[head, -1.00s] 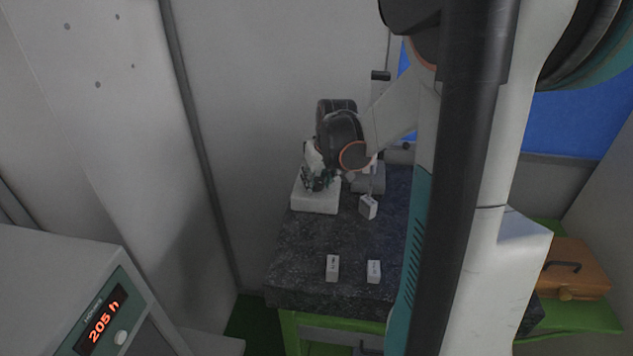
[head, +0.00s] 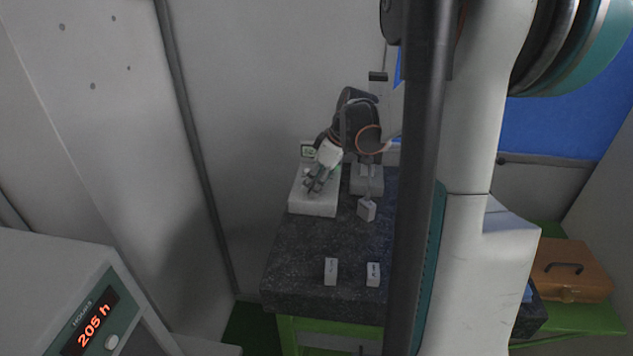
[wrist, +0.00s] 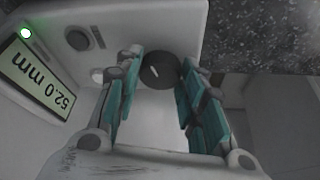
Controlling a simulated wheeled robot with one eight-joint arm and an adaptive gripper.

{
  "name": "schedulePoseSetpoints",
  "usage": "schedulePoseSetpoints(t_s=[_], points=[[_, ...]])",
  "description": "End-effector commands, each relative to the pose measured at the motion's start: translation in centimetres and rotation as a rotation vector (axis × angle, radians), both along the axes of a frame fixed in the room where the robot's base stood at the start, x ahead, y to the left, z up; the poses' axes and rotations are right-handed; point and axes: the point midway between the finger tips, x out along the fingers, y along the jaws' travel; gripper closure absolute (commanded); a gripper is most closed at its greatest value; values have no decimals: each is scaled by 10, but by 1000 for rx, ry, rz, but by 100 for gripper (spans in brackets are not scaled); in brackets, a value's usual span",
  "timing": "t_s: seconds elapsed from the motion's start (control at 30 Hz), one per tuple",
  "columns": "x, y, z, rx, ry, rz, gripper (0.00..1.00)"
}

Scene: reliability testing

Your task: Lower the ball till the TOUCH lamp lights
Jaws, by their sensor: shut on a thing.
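My gripper (wrist: 157,72) has its teal finger pads on either side of a black knob (wrist: 156,76) with a white pointer line, and is shut on it. The knob sits on a pale instrument housing (wrist: 180,18). A display (wrist: 38,82) there reads 52.0 mm, upside down in the wrist view. A green lamp (wrist: 26,33) beside it is lit; I see no label on it. In the head view my gripper (head: 314,184) is over the white box (head: 315,208) on the dark slab. I cannot make out the ball.
The speckled dark slab (head: 295,255) stands on a green frame. Small white blocks (head: 331,271) (head: 373,274) lie at its front, another (head: 367,210) further back. An orange case (head: 570,268) is at right.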

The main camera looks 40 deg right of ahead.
Motion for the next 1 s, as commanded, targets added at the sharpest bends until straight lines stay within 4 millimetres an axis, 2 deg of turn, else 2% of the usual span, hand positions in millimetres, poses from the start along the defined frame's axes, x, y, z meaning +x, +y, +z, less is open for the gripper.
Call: schedulePoseSetpoints(t_s=[0.57,0.6,0.67,1.0], points=[[0,0,0,-1,1,30,87],[0,0,0,-1,1,30,54],[0,0,0,-1,1,30,43],[0,0,1,-1,1,30,43]])
